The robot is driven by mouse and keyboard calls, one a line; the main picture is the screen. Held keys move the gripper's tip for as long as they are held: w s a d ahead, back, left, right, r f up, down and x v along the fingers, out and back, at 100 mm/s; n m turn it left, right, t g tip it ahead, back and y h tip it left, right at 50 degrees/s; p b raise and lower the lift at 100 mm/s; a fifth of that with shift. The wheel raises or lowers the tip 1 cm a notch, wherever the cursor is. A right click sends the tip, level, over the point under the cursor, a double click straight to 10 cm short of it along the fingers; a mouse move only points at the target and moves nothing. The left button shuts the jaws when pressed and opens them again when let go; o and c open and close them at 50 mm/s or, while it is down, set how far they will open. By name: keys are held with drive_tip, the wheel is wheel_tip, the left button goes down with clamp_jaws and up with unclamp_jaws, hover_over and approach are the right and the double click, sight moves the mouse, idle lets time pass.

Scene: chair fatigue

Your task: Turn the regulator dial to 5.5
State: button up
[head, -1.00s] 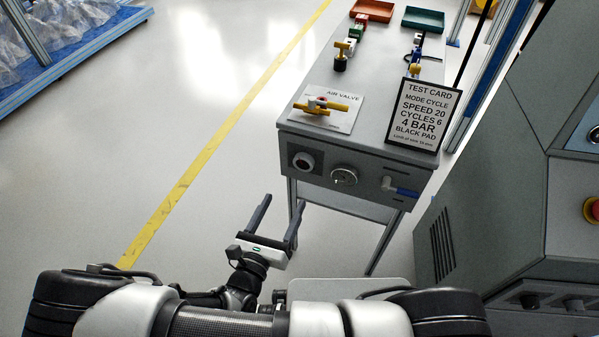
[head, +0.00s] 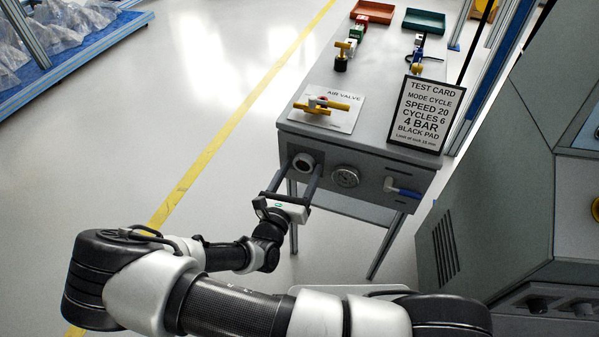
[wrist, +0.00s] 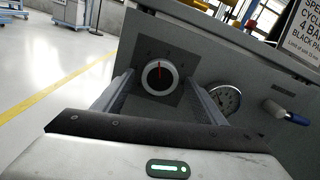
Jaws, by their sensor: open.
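The regulator dial (head: 304,163) is a round dark knob with a light ring on the front panel of the grey bench. In the wrist view the dial (wrist: 159,77) shows a red pointer pointing roughly straight up; the scale marks are too small to read. My gripper (head: 306,165) is open, with its two fingers pointing at the panel. In the wrist view the dial shows between the fingers, with one finger to its left and one to its right. I cannot tell whether the fingertips touch the panel. Nothing is held.
A pressure gauge (head: 345,176) sits right of the dial, and a blue-handled valve (head: 402,191) farther right. A yellow-handled air valve (head: 321,106) and the test card (head: 426,114) are on the bench top. A grey cabinet (head: 500,220) stands at right.

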drive_tip(key=c, duration=1)
drive_tip(key=shift+c, duration=0.2)
